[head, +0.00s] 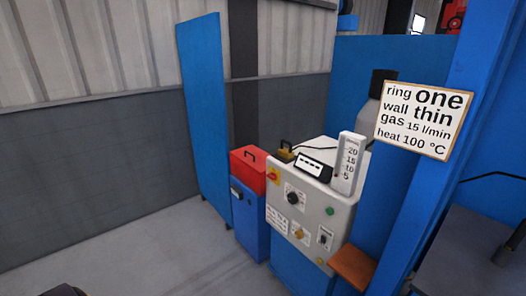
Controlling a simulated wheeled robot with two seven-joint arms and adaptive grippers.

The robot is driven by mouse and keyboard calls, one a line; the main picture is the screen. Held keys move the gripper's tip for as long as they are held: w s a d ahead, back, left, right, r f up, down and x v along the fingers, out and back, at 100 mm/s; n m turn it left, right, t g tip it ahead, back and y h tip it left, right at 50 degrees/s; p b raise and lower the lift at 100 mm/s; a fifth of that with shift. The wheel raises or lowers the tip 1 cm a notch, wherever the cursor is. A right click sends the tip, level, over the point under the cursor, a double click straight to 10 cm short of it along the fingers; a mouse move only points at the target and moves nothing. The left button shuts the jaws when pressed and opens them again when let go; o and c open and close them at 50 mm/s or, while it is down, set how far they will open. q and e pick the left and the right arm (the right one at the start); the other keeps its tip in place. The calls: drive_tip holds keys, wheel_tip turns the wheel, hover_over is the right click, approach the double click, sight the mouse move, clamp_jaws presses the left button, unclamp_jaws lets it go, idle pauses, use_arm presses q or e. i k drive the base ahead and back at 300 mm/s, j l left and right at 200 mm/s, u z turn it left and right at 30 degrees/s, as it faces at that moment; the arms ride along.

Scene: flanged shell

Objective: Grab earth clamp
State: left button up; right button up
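A small brass-yellow and dark object (285,151) lies at the back left of the top of a light grey machine (312,215). It may be the earth clamp, but it is too small to tell for sure. Neither of my grippers can be made out in the head view. A dark rounded shape at the bottom left edge is cut off, and I cannot tell what it is.
A red box (248,168) sits on a blue cabinet (248,220) left of the machine. A flow gauge (347,163) and a display (315,163) are on top. A blue panel (205,110) stands behind, a sign (423,120) and dark table (465,255) right. Left floor is clear.

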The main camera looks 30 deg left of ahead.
sight(287, 153)
drive_tip(key=u, duration=0.8)
drive_tip(key=i+j+z, duration=0.1)
drive_tip(key=j, duration=0.2)
drive_tip(key=i+j+z, duration=0.25)
drive_tip(key=j, duration=0.35)
drive_tip(key=i+j+z, duration=0.15)
drive_tip(key=i+j, duration=0.05)
drive_tip(key=j, duration=0.1)
